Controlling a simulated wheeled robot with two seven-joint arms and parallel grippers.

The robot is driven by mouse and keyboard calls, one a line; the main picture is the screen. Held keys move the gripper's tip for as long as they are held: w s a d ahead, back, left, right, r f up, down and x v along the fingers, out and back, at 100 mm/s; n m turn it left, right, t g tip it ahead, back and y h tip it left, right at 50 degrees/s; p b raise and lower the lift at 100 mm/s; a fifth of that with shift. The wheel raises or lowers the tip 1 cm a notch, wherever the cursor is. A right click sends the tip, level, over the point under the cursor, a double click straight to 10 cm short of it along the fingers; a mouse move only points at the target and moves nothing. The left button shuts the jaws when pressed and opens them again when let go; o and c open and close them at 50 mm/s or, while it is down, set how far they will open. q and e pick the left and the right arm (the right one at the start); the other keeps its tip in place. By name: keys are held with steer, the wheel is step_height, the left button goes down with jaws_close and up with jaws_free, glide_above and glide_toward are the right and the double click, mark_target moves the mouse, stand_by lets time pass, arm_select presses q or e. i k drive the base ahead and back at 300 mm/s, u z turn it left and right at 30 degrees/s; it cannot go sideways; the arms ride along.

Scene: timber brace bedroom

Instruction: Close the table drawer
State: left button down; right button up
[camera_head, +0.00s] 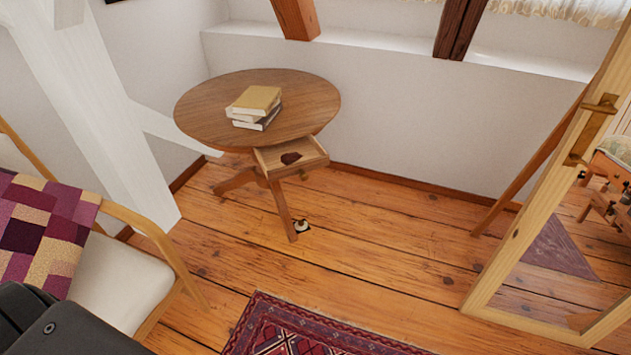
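A round wooden table (200,105) stands near the back wall, left of the middle of the head view. Its small drawer (315,156) sticks out open under the right front edge of the top. A dark reddish-brown item (291,158) lies inside the drawer. Neither of my grippers shows in this view. Only a dark part of my own body is visible at the lower left corner.
Several stacked books (257,101) lie on the table. A cushioned chair (125,285) with a patchwork cover stands at the left by a white post (95,95). A patterned rug (310,335) lies in front; a leaning mirror (500,270) stands right. A small object (302,227) sits by the table leg.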

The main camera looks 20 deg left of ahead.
mark_target(314, 156)
steer(key=z, duration=0.2)
steer(key=i, duration=1.15)
steer(key=u, duration=0.2)
